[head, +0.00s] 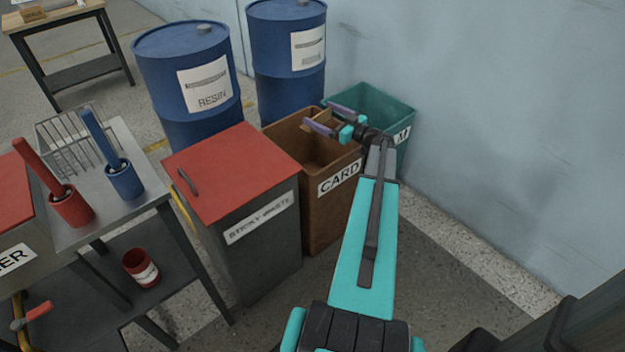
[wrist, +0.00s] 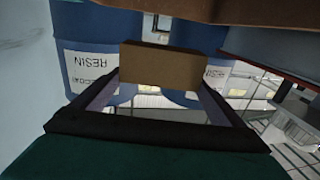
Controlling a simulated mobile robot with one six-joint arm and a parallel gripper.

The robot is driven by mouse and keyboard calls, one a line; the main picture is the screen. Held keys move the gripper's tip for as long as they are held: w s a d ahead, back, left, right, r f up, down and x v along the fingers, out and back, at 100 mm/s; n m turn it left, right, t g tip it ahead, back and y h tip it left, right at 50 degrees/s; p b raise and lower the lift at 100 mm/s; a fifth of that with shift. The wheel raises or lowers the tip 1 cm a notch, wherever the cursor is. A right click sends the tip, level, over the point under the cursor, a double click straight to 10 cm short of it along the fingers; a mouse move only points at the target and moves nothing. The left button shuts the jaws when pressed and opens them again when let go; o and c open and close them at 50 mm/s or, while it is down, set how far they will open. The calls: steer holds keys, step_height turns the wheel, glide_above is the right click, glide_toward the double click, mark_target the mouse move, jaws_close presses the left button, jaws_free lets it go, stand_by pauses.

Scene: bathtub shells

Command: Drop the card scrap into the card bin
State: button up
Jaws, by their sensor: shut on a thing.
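The card bin (head: 335,213) is an open brown box labelled CARD, in the middle of the head view. My gripper (head: 319,114) is over the back right part of its opening, close to the teal bin. In the wrist view my gripper (wrist: 160,75) is shut on the card scrap (wrist: 160,66), a plain brown block between the two purple fingertips. In the head view the scrap (head: 318,119) is small and hard to tell from the brown bin behind it. A brown edge that looks like the card bin (wrist: 265,12) crosses the top of the wrist view.
A teal bin (head: 398,103) stands right behind the card bin, its label partly hidden by my arm. A grey sticky waste bin (head: 262,245) with a red lid stands to the left. Blue resin drums (head: 190,115) stand behind. A pale wall (head: 480,130) bounds the right side.

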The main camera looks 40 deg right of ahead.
steer(key=shift+w+a, duration=0.1)
steer(key=shift+w, duration=0.05)
steer(key=shift+f, duration=0.2)
step_height(320, 180, down, 6)
steer(key=b, duration=0.7)
steer(key=shift+r, duration=0.2)
steer(key=o, duration=0.7)
steer(key=shift+o, duration=0.2)
steer(key=s, duration=0.4)
steer(key=s+p, duration=0.1)
steer(key=s, duration=0.3)
steer(key=s+d+p, duration=0.1)
steer(key=s, duration=0.3)
steer(key=shift+s, duration=0.95)
